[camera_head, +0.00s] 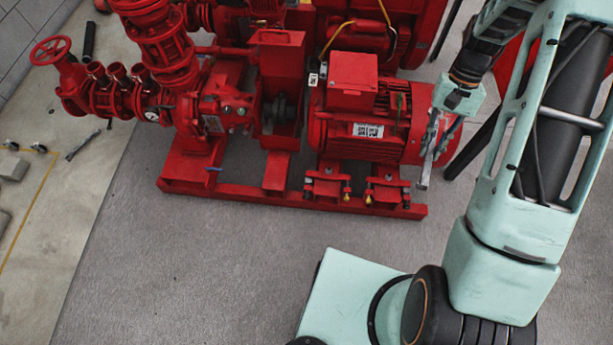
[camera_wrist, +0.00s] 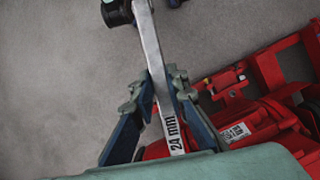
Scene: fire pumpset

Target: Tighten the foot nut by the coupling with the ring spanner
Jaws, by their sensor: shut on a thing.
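The ring spanner (camera_wrist: 151,50) is a flat silver bar marked "24 mm", with a dark round end at the top of the wrist view. My gripper (camera_wrist: 161,86) is shut on its shank. In the head view, my gripper (camera_head: 440,137) holds the spanner (camera_head: 427,165) at the motor's right end, pointing down. The red motor (camera_head: 345,135) stands on feet with small bolts and nuts. The motor foot nearer the coupling (camera_head: 325,187) is left of the spanner and apart from it. The coupling (camera_head: 279,110) sits between pump and motor. Which nut is loose is too small to tell.
The red base frame (camera_head: 235,191) runs along the front of the pumpset. Red pipes and a handwheel (camera_head: 52,50) stand at the left. A tool (camera_head: 82,145) lies on the floor at left. The grey floor before the frame is clear.

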